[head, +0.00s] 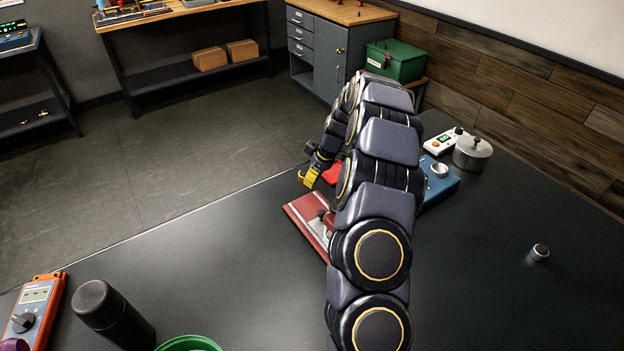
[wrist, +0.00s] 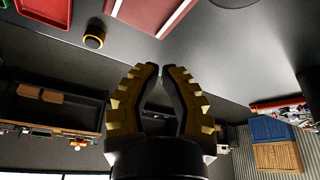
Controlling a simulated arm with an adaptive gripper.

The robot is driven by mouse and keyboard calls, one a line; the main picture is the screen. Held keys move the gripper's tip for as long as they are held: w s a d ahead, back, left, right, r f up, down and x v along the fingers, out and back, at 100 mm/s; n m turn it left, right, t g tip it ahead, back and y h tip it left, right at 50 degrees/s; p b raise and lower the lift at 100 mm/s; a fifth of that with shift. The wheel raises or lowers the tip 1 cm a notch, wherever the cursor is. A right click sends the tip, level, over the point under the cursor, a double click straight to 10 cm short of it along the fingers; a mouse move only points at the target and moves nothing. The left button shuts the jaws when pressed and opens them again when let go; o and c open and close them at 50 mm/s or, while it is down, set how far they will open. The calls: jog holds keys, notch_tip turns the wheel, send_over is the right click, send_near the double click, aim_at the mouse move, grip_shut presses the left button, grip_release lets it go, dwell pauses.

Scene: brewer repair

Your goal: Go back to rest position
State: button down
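My gripper (head: 310,177), with yellow fingertips, hangs above the far edge of the dark table (head: 480,290), left of my arm. In the wrist view my gripper (wrist: 159,68) shows two ridged yellow and black fingers. Their tips are very close together, and nothing shows between them. I cannot tell whether they touch.
A small metal part (head: 539,253) sits right. The table's right front is mostly clear.

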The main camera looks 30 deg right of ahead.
jog(key=s+a+r+g, duration=0.1)
jog(key=s+a+r, duration=0.25)
jog(key=a, duration=0.25)
jog(key=s+a+r+g+y, duration=0.1)
jog(key=s+a+r, duration=0.2)
jog(key=a+r, duration=0.25)
jog(key=s+a+r, duration=0.3)
jog(key=a+r, duration=0.1)
jog(key=a, duration=0.3)
jog(key=s+a+r+m+g+h, duration=0.1)
jog(key=s+a+m, duration=0.1)
jog(key=s, duration=1.1)
jog(key=s+a+r+m+g+h, duration=0.1)
jog(key=s+a+r+m+g, duration=0.1)
jog(key=s, duration=1.1)
jog(key=shift+a+r+m+h, duration=0.2)
jog(key=shift+a+m+h, duration=0.2)
jog(key=shift+a+m, duration=0.35)
